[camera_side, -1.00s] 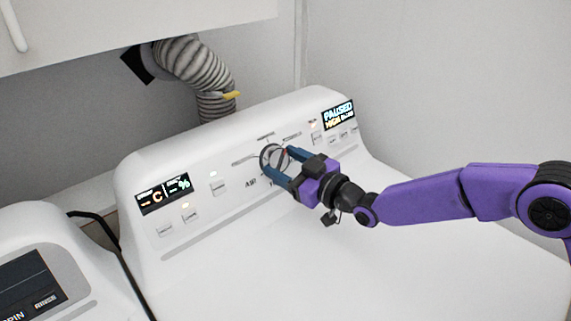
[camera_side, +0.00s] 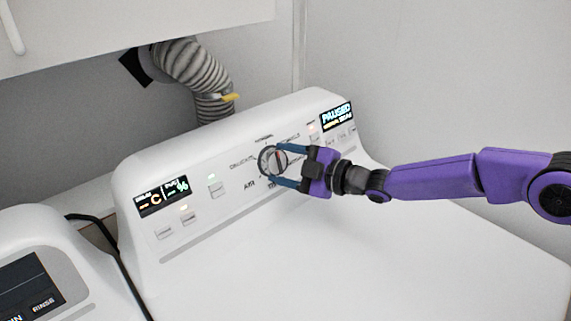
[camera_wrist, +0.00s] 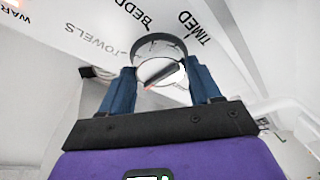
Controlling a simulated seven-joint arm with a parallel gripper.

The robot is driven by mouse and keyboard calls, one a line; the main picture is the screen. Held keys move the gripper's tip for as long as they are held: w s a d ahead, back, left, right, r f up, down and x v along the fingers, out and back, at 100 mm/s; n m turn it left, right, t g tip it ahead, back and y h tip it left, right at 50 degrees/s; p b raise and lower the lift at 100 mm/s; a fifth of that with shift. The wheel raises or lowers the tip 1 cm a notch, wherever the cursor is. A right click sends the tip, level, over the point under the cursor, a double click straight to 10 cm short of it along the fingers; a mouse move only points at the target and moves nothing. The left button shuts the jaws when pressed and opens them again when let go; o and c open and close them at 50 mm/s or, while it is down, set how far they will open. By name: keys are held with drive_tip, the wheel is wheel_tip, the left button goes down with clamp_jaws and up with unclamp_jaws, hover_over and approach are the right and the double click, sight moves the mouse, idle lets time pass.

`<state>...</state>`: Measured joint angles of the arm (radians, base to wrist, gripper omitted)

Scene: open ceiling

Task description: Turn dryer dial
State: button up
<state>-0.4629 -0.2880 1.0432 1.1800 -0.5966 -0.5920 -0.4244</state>
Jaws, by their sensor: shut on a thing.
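The dryer dial (camera_side: 267,161) is a round knob with a dark ring and a red mark, in the middle of the sloped white control panel. It also shows in the wrist view (camera_wrist: 158,45), between the fingertips. My gripper (camera_side: 283,165) has its two blue fingers on either side of the dial, one above and one below in the side view. The fingers are shut on the dial. In the wrist view my gripper (camera_wrist: 162,85) reaches toward the panel, and the fingers cover part of the dial's sides.
The white dryer panel (camera_side: 222,205) carries several buttons, a left display (camera_side: 162,195) and a right display (camera_side: 337,115) reading PAUSED. A ribbed vent hose (camera_side: 196,72) rises behind it. A second machine (camera_side: 40,262) stands at lower left. The dryer top (camera_side: 350,260) is clear.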

idle(0.5)
drive_tip(key=o, duration=1.1)
drive_tip(key=shift+c, duration=0.2)
drive_tip(key=shift+d, duration=0.15)
drive_tip(key=v, duration=1.7)
drive_tip(key=shift+s, duration=0.2)
drive_tip(key=s+d+f+m+g+h, duration=0.1)
drive_tip(key=s+d+m+g+h, duration=0.2)
drive_tip(key=s+d, duration=1.3)
drive_tip(key=s+d+f+m+g+h, duration=0.1)
drive_tip(key=s+d+m+g+h, duration=0.3)
drive_tip(key=s+d+m+h, duration=0.3)
drive_tip(key=s+d+h, duration=0.4)
drive_tip(key=s+d, duration=0.6)
drive_tip(key=d, duration=0.3)
drive_tip(key=shift+d+f, duration=0.3)
drive_tip(key=shift+f, duration=0.05)
